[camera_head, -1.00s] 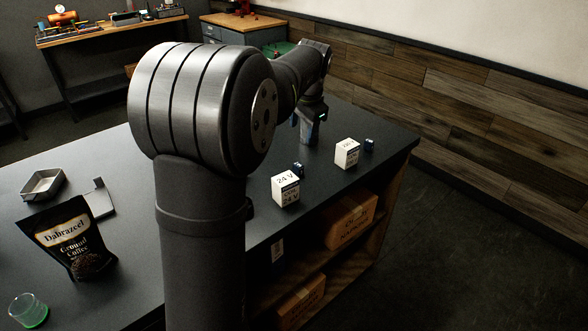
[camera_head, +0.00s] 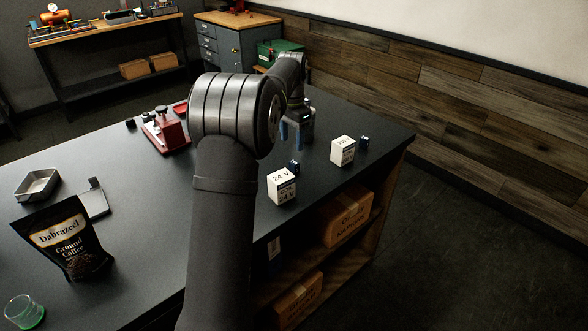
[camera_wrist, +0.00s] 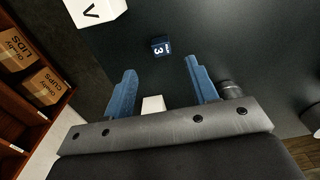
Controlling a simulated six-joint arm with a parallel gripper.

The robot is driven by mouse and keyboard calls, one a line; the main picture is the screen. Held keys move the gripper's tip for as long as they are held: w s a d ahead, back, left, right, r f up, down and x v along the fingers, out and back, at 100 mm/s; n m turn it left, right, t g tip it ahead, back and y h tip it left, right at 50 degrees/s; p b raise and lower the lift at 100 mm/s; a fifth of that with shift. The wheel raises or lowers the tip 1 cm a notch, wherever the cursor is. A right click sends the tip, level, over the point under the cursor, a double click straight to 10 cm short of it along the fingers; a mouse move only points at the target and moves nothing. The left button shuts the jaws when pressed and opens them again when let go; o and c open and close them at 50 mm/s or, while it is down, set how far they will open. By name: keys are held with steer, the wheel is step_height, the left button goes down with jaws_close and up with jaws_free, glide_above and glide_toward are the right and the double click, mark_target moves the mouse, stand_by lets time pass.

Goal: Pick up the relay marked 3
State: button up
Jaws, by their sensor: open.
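The relay marked 3 (camera_wrist: 161,46) is a small dark blue cube with a white "3" on its face, in the upper middle of the wrist view. In the head view a small blue cube (camera_head: 294,167) stands behind a white 24 V box (camera_head: 282,186); its mark is not readable there. My gripper (camera_wrist: 163,87) is open, its two blue fingers apart. The relay lies beyond the fingertips, roughly in line with the gap, and is not touched. In the head view my gripper (camera_head: 293,132) is above the table, beyond that blue cube.
A second white box (camera_head: 342,150) and blue cube (camera_head: 364,143) stand near the table's right end. A white box (camera_wrist: 95,10) is close left of the relay. A red device (camera_head: 166,131), tray (camera_head: 38,184), coffee bag (camera_head: 66,240) and green cup (camera_head: 25,310) stand left.

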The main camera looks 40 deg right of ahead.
mark_target(294, 162)
steer(key=f, duration=0.8)
steer(key=shift+d+f, duration=0.2)
steer(key=shift+d, duration=0.2)
steer(key=c, duration=1)
steer(key=shift+c, duration=0.4)
steer(key=shift+r, duration=0.1)
